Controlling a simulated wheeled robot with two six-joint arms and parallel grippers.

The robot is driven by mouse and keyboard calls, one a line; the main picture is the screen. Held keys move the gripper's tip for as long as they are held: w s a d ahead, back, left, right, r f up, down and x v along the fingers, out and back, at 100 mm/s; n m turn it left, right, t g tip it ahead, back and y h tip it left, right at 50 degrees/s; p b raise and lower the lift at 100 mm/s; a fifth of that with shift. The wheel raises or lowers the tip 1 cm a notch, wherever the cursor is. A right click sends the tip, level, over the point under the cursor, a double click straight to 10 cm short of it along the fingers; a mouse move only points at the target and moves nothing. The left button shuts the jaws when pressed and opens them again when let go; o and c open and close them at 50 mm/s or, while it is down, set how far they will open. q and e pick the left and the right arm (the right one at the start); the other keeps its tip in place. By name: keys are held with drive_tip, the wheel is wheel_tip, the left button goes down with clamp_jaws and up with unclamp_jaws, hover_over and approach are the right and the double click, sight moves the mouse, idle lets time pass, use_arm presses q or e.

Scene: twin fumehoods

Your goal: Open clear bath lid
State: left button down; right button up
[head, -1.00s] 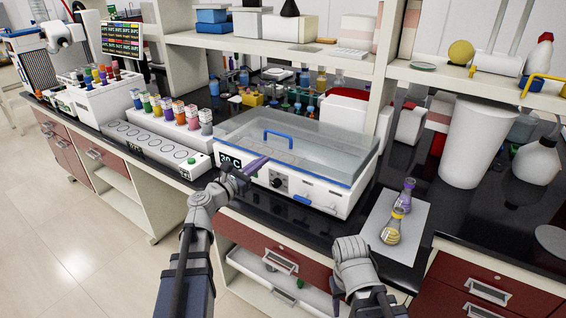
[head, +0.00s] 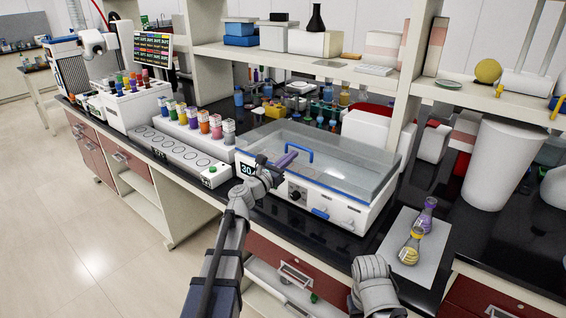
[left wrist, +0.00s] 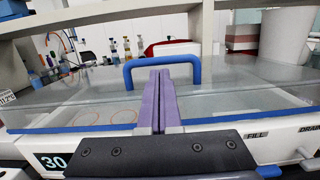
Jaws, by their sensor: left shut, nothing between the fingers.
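The white water bath (head: 330,208) stands on the black bench with its clear lid (head: 335,165) down over it. A blue handle (head: 298,152) arches up from the lid's top; it also shows in the left wrist view (left wrist: 162,62). My left gripper (head: 287,159), with purple fingers, is over the bath's front left part, short of the handle. In the left wrist view its fingers (left wrist: 160,85) are together and point at the handle's middle, with nothing between them. My right arm shows at the bottom of the head view, but its fingers cannot be seen.
Two flasks, purple (head: 426,215) and yellow (head: 411,247), stand on a pale mat right of the bath. A rack of coloured bottles (head: 200,122) is to the left. A shelf (head: 330,68) runs above and behind the bath.

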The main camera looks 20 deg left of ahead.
use_arm(q)
drive_tip(key=shift+w+d, duration=0.15)
drive_tip(key=shift+w, duration=0.3)
drive_tip(key=w+r+g+p, duration=0.1)
drive_tip(key=r+p, duration=0.2)
drive_tip(key=p, duration=0.1)
drive_tip(key=w+d+r+g+p, duration=0.1)
drive_tip(key=r+p, duration=0.2)
drive_tip(key=p, duration=0.2)
drive_tip(key=w+r+p, duration=0.1)
drive_tip(key=r+p, duration=0.2)
drive_tip(key=p, duration=0.2)
drive_tip(key=shift+w+d+g+y, duration=0.15)
drive_tip(key=shift+w+g+y, duration=0.1)
drive_tip(key=shift+g+y, duration=0.15)
drive_tip(key=w+d+r+p, duration=0.3)
drive_tip(key=w+r+p, duration=0.3)
drive_tip(key=w, duration=0.4)
drive_tip(key=w+d+r+p, duration=0.4)
drive_tip(key=w+r+p, duration=0.2)
drive_tip(key=w, duration=0.3)
drive_tip(key=shift+w+r+p, duration=0.25)
drive_tip(key=shift+w+p, duration=0.1)
drive_tip(key=shift+p, duration=0.4)
drive_tip(key=shift+s, duration=0.1)
